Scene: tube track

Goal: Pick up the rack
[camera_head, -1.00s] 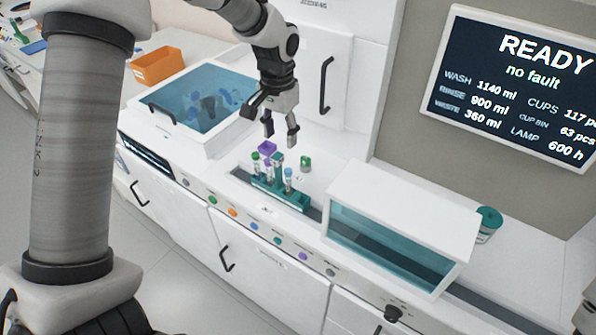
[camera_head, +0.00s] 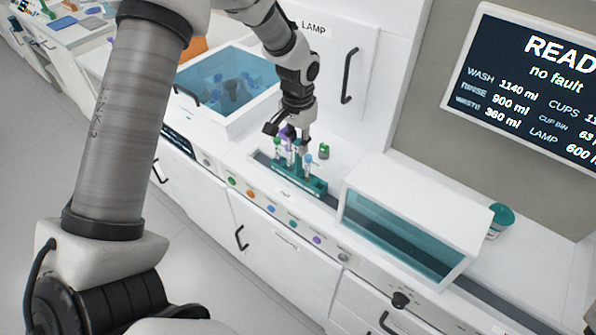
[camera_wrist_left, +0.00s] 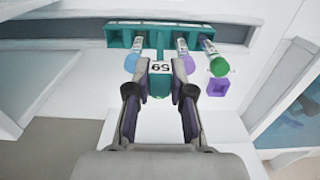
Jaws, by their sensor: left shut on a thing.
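The teal rack (camera_head: 315,187) sits in the slot on the white analyzer deck and also shows in the left wrist view (camera_wrist_left: 120,34). It holds upright tubes with a blue cap (camera_wrist_left: 131,62), a purple cap (camera_wrist_left: 187,64) and a green cap (camera_wrist_left: 219,66). My left gripper (camera_head: 298,144) is down over the rack. In the left wrist view my left gripper (camera_wrist_left: 160,84) is shut on the rack's teal handle, which bears the label 59 (camera_wrist_left: 160,68). My right gripper is not in view.
A small green piece (camera_head: 323,151) stands behind the rack. A purple square piece (camera_wrist_left: 220,88) lies beside it. A white housing with a teal window (camera_head: 400,235) stands to the right, a blue-lidded bin (camera_head: 225,85) to the left. A cabinet door (camera_head: 335,50) rises behind.

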